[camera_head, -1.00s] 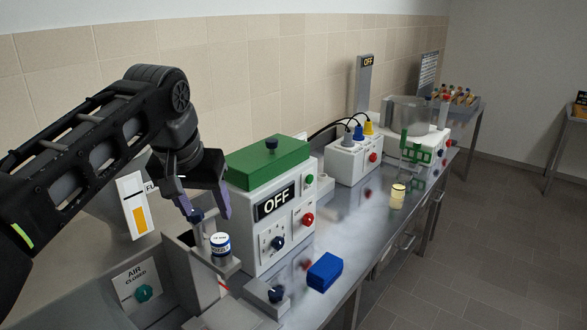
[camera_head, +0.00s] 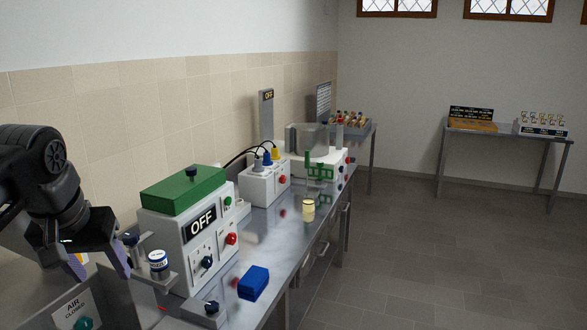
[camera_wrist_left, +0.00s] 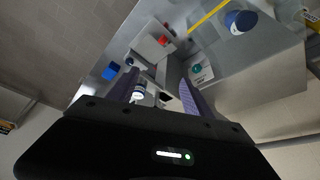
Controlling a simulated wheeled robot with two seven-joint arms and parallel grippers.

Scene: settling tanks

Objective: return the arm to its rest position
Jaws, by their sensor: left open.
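My left arm comes in at the left edge of the head view. Its dark gripper with purple fingers (camera_head: 100,264) is open, fingers pointing down, just left of a small white-and-blue jar (camera_head: 158,264) on a grey stand. I see nothing held between the fingers. In the left wrist view the open fingers (camera_wrist_left: 156,92) reach out over the bench, with a small pale round item seen between them. Whether the fingers touch the stand cannot be told. My right arm and gripper are not in view.
Close by stand a white OFF box with a green lid (camera_head: 184,190), a blue block (camera_head: 253,283) and an AIR CLOSED panel (camera_head: 72,312). Farther along the bench are a socket box (camera_head: 264,183) and a yellow cylinder (camera_head: 308,210). Open floor (camera_head: 440,270) lies right.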

